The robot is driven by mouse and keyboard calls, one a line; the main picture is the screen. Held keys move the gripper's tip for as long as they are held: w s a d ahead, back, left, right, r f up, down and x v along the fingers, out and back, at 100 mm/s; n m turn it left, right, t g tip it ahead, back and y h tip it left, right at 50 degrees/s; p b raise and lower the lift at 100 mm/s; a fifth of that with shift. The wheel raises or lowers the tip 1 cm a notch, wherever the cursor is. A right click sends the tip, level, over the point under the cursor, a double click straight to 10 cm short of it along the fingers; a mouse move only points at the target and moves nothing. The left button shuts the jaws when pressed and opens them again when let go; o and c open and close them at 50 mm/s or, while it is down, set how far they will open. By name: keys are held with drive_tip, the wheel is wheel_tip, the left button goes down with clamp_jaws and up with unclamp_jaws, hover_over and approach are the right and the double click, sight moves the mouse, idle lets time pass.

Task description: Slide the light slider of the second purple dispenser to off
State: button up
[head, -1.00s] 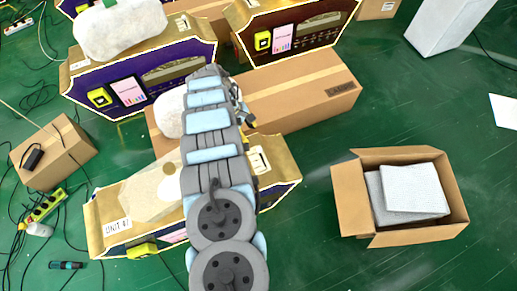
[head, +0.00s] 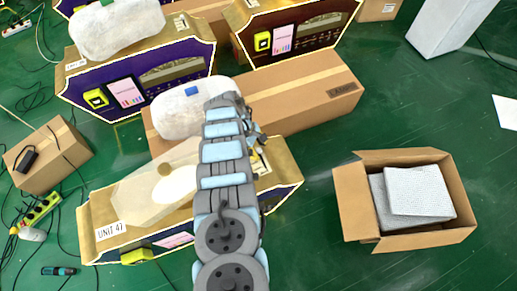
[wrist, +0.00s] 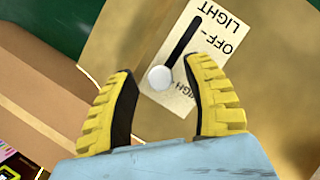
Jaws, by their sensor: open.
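The light slider (wrist: 159,77) has a round white knob at the lower-left end of a black slot (wrist: 182,41) in the wrist view. The knob is beside the partly hidden word HIGH. The OFF and LIGHT lettering is near the slot's upper-right end. The cream label plate (wrist: 213,48) is on the gold top of the front purple dispenser (head: 100,215), marked UNIT 47. My gripper (wrist: 163,72) is open, its yellow-padded fingers on either side of the knob. Contact cannot be told. In the head view my arm hides most of the gripper and the slider.
Another purple dispenser (head: 180,62) and a dark red one (head: 330,30) stand behind. A long cardboard box (head: 300,95) lies just behind the front dispenser. An open carton (head: 358,215) is to the right, with clear green floor between. Cables lie at the left.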

sight(268, 168)
clamp_jaws()
drive_tip(key=shift+s, duration=0.1)
drive_tip(key=p, duration=0.1)
drive_tip(key=s+p, duration=0.1)
drive_tip(key=shift+d+r+p, duration=0.2)
drive_tip(key=shift+r+p, duration=0.05)
drive_tip(key=shift+p, duration=0.15)
drive_tip(key=s+p, duration=0.1)
drive_tip(key=p, duration=0.1)
drive_tip(key=s+d+p, duration=0.1)
drive_tip(key=s+p, duration=0.1)
drive_tip(key=p, duration=0.1)
drive_tip(key=shift+s+d, duration=0.2)
drive_tip(key=shift+s+d+f+p, duration=0.2)
drive_tip(key=shift+s+d+p, duration=0.1)
drive_tip(key=shift+s+p, duration=0.35)
